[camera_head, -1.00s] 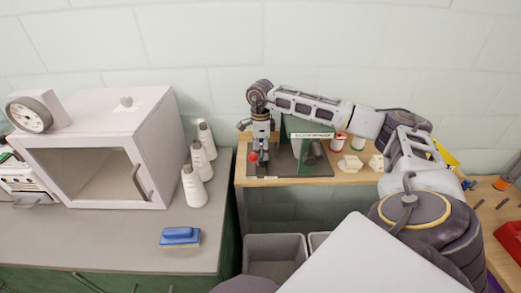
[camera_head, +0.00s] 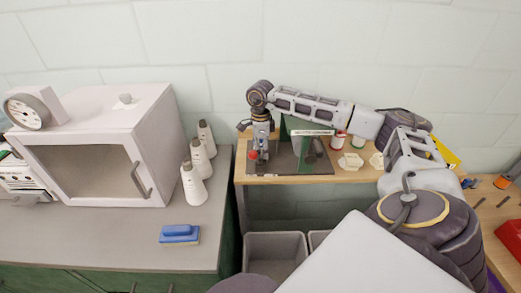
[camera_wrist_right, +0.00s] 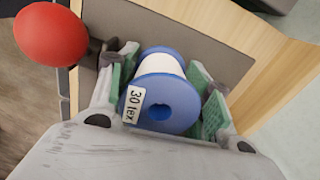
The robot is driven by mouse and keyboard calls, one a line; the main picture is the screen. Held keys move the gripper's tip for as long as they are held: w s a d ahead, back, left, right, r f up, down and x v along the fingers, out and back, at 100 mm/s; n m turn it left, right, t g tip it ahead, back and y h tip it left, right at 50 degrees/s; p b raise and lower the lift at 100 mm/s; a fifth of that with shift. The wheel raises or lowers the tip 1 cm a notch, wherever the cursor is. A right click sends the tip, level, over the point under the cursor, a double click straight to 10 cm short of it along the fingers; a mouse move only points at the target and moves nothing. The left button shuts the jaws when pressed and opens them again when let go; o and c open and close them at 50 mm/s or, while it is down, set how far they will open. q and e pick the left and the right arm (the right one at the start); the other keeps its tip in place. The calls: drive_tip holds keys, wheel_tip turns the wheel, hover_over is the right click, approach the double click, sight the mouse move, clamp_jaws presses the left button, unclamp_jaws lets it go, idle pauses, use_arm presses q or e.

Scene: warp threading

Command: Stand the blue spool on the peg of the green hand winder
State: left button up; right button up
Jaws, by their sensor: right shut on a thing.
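The blue spool (camera_wrist_right: 160,95), with white thread and a "30 tex" label, sits between the green-padded fingers of my right gripper (camera_wrist_right: 161,100) in the right wrist view. One flange and its centre hole face the wrist camera. In the head view my right gripper (camera_head: 262,152) points down over the left part of the green hand winder (camera_head: 298,122). A red ball knob (camera_head: 253,155) is just left of the gripper; it also shows in the wrist view (camera_wrist_right: 51,34). The peg is hidden, so I cannot tell whether the spool touches it. My left gripper is out of view.
The winder stands on a dark plate (camera_head: 318,168) on a wooden bench (camera_head: 340,179). Cans (camera_head: 338,141) and pale pieces (camera_head: 351,161) lie to its right. Grey bins (camera_head: 275,243) stand below.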

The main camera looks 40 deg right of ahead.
drive_tip(key=o, duration=1.1)
drive_tip(key=shift+r, duration=0.15)
